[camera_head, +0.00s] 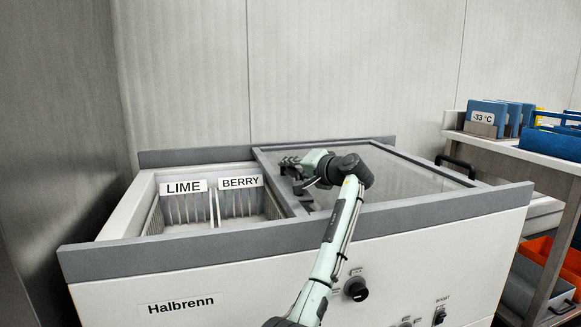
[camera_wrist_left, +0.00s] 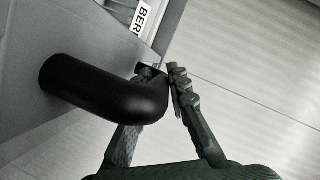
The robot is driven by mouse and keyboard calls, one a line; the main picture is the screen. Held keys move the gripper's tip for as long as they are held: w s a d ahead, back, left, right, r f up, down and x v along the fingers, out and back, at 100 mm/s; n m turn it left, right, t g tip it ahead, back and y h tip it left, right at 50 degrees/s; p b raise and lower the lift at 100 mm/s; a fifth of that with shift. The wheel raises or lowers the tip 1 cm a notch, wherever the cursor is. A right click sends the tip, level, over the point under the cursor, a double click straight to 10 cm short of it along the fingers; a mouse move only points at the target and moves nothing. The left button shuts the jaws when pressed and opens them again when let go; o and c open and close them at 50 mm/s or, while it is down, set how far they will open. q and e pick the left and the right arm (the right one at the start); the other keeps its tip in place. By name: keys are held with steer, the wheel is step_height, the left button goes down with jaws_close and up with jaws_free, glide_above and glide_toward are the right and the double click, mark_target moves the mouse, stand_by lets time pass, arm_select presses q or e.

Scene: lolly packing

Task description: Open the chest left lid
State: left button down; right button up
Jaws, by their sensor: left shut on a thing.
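The white chest (camera_head: 240,285) has a grey rim and the name Halbrenn on its front. Its left part is uncovered, showing baskets labelled LIME (camera_head: 184,187) and BERRY (camera_head: 241,182). A grey-framed glass lid (camera_head: 277,188) lies over the middle and right; the boundary between the two lids is unclear there. My left gripper (camera_head: 291,168) is at this lid's left edge, its arm crossing the chest front. In the left wrist view its fingers (camera_wrist_left: 160,84) are shut on a thick black handle (camera_wrist_left: 100,92). In the head view the gripper hides most of that handle. My right gripper is out of view.
Another black handle (camera_head: 456,166) stands near the chest's right end. A shelf unit (camera_head: 519,151) at the right holds blue packs (camera_head: 487,112) and bins. A dark wall panel (camera_head: 60,130) stands close on the left. The chest front has a black knob (camera_head: 356,289).

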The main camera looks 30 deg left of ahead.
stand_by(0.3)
arm_select(q)
steer(key=c, duration=1.4)
jaws_free()
steer(key=shift+c, duration=0.2)
step_height(320, 180, up, 2)
steer(key=r, duration=0.1)
glide_above(319, 201)
steer(key=shift+f, duration=0.25)
